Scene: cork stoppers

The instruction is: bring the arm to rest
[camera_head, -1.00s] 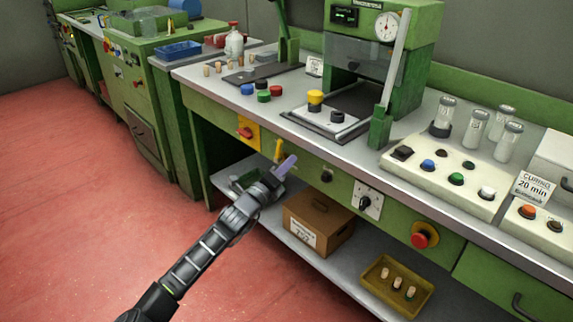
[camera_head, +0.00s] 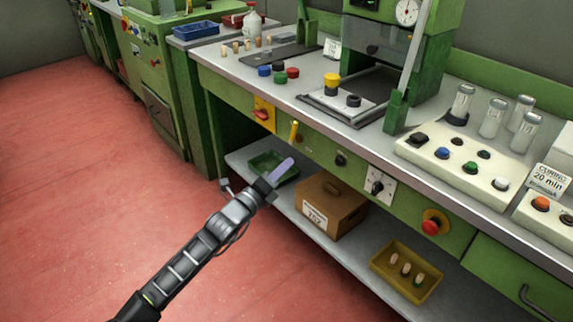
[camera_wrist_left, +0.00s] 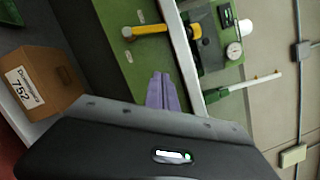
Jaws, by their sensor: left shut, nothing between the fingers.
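My left arm comes in from the lower left in the head view. Its gripper (camera_head: 281,172) is shut and empty, with pale violet fingers pressed together. It is in the air in front of the green workbench (camera_head: 322,144), beside the open lower shelf. In the left wrist view the shut fingers (camera_wrist_left: 162,92) point toward the bench front, which appears turned on its side. No cork stopper is at the fingers. My right gripper is in neither view.
A brown box (camera_head: 330,205), a green tray (camera_head: 262,163) and a yellow tray (camera_head: 428,278) with stoppers stand on the lower shelf. A yellow handle (camera_head: 294,131) sticks out from the bench front. The red floor (camera_head: 90,170) at left is clear.

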